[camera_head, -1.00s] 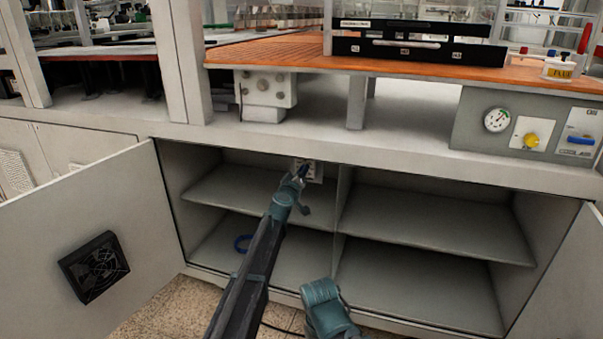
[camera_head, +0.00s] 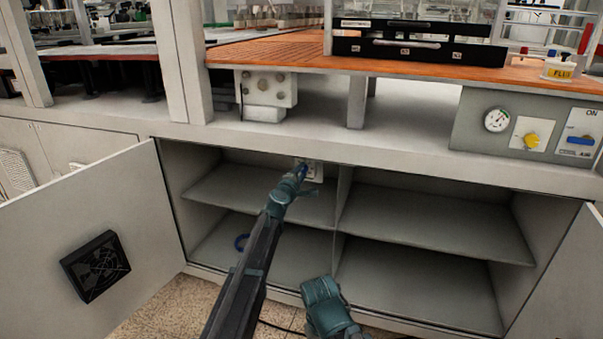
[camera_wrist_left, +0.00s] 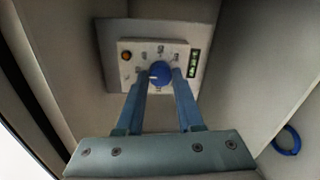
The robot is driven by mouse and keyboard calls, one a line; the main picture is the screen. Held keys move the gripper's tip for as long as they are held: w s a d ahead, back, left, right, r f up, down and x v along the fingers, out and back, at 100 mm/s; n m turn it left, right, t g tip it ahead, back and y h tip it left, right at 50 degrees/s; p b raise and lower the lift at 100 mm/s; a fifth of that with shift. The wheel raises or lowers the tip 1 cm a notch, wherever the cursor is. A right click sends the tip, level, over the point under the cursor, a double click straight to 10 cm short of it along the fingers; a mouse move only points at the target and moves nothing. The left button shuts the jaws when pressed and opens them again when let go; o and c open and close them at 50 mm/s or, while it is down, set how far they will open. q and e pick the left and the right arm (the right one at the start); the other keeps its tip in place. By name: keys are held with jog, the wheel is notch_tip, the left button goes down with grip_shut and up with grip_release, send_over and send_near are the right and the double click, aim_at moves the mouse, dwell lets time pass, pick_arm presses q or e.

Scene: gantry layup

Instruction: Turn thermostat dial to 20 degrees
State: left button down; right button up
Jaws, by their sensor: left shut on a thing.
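The thermostat is a small pale panel (camera_head: 314,171) on the back wall inside the open cabinet, upper left compartment. In the left wrist view its plate (camera_wrist_left: 127,68) carries a round blue dial (camera_wrist_left: 159,73) with a white pointer mark, facing left. Small marks around the dial are too small to read. An orange lamp (camera_wrist_left: 126,56) and a dark green strip sit beside it. My left gripper (camera_head: 301,172) reaches into the cabinet. Its two blue fingers (camera_wrist_left: 160,80) are shut on the dial, one on each side.
The cabinet has shelves (camera_head: 430,220) and a middle divider (camera_head: 341,200) close right of my left gripper. The left door (camera_head: 95,220) with a black fan stands open.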

pick_arm(q)
jog(key=shift+f+n+h, duration=0.1)
jog(key=shift+n+h, duration=0.2)
jog(key=shift+n, duration=4)
jog(key=c, duration=0.5)
grip_release()
jog(key=shift+c, duration=0.2)
jog(key=shift+s+a, duration=0.1)
jog(key=v, duration=1.3)
jog(key=shift+s, duration=0.25)
jog(key=shift+a, duration=0.15)
